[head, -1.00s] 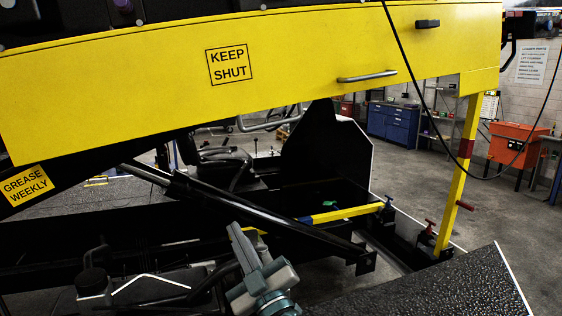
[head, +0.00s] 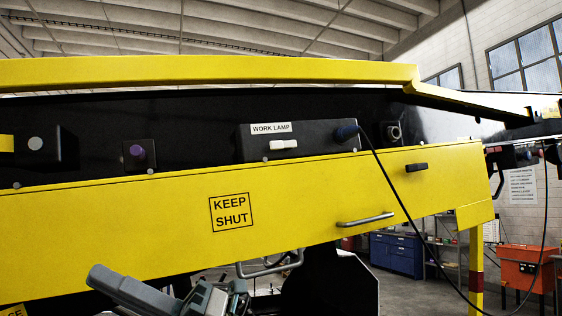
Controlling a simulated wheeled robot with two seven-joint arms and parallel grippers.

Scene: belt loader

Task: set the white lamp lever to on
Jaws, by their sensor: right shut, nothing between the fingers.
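The white lamp lever (head: 284,146) is a small white block on the front of a black box (head: 330,139) labelled WORK LAMP, in the upper middle of the head view. I cannot read any on or off mark beside it. My right gripper (head: 101,277) is at the lower left, in front of the yellow panel's lower edge. It is shut and empty, with its fingers pointing up and left, well below and left of the lever. My left gripper is not in view.
A yellow panel (head: 120,231) marked KEEP SHUT, with a metal handle (head: 366,219), spans the view below the lamp box.

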